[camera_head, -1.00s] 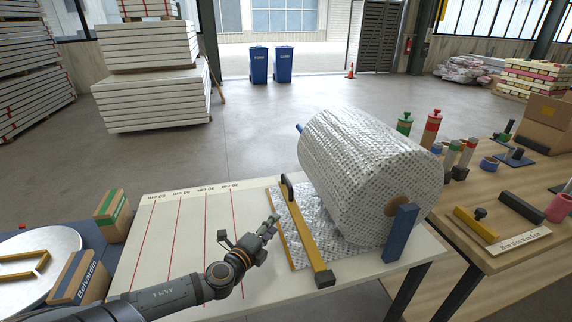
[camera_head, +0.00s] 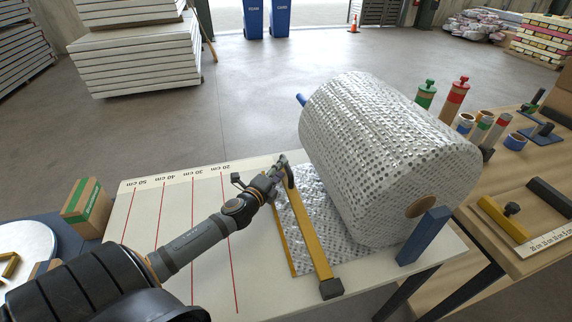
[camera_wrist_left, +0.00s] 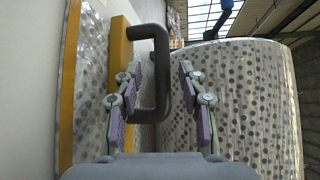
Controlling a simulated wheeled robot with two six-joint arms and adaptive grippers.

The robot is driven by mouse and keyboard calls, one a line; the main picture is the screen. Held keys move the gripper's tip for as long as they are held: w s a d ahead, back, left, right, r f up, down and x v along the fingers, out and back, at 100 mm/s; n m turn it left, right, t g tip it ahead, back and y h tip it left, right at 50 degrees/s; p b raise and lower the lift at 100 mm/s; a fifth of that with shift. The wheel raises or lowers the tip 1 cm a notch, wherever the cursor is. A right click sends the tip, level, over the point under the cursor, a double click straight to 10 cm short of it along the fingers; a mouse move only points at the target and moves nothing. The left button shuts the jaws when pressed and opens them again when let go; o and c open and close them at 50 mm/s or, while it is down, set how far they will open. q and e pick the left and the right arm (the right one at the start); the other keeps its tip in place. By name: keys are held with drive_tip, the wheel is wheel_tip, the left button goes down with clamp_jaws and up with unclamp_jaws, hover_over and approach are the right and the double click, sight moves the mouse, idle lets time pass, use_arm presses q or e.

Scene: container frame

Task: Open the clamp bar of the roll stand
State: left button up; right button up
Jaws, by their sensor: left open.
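The roll stand holds a large silver bubble-foil roll (camera_head: 385,150) on a blue upright (camera_head: 424,236). The yellow clamp bar (camera_head: 312,240) lies across the foil sheet (camera_head: 330,215) in front of the roll. Its dark handle (camera_head: 289,174) stands at the far end, and a dark block (camera_head: 331,288) is at the near end. My left gripper (camera_head: 280,165) is at the handle. In the left wrist view the open fingers (camera_wrist_left: 160,100) stand on either side of the dark handle (camera_wrist_left: 162,75), with a gap visible on the right. My right gripper is not in view.
The white table (camera_head: 150,225) has red length lines and is clear on the left. A cardboard box (camera_head: 88,207) stands beside it. A second table (camera_head: 540,190) at right carries tape rolls, bottles and tools.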

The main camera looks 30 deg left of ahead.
use_arm(q)
drive_tip(key=w+p, duration=0.1)
drive_tip(key=w, duration=0.2)
drive_tip(key=shift+w+a, duration=0.1)
drive_tip(key=shift+w, duration=0.15)
drive_tip(key=shift+w+f, duration=0.2)
drive_tip(key=shift+w, duration=0.15)
clamp_jaws()
